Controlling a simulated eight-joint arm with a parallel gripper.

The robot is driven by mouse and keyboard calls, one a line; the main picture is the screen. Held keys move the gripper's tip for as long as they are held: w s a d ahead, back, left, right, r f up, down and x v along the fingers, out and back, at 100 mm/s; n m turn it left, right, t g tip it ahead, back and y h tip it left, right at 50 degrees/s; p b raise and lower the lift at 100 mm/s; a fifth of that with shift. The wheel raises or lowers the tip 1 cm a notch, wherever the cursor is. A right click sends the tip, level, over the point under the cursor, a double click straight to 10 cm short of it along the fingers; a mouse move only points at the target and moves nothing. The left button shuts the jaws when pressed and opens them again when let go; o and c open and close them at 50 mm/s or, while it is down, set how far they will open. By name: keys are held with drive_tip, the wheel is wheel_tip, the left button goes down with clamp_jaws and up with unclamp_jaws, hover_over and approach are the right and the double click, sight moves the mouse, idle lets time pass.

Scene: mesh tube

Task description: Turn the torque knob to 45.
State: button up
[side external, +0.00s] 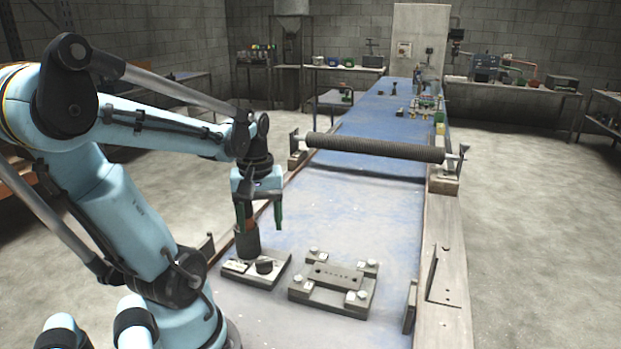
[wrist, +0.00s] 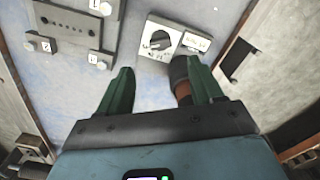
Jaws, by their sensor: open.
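The torque knob (side external: 264,266) is a dark round knob on a low plate (side external: 282,271) lying on the blue table. In the wrist view the knob (wrist: 158,42) sits on a white dial face; its marks are too small to read. My gripper (side external: 260,226) is above the plate, apart from the knob. In the wrist view its green fingers (wrist: 158,68) are spread wide with nothing clamped between them. A dark cylinder with an orange band (side external: 247,240) stands at the plate, close by one finger, which partly hides it in the wrist view (wrist: 182,82).
A grey block fixture (side external: 332,284) with white-topped corner posts lies right of the plate. A dark mesh tube (side external: 375,147) spans the table on end supports farther back. Raised rails (side external: 446,270) edge the table. Table between fixture and tube is clear.

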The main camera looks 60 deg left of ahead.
drive_tip(key=shift+r, duration=1.15)
drive_tip(key=w+d+m+t, duration=0.3)
drive_tip(key=w+d+m, duration=0.2)
drive_tip(key=d+m, duration=0.2)
drive_tip(key=w+d+m+t, duration=0.4)
drive_tip(key=w+d+m, duration=0.2)
drive_tip(key=d, duration=0.4)
drive_tip(key=shift+w+d+r+m, duration=0.15)
drive_tip(key=shift+w+r+m, duration=0.05)
drive_tip(key=shift+m, duration=0.7)
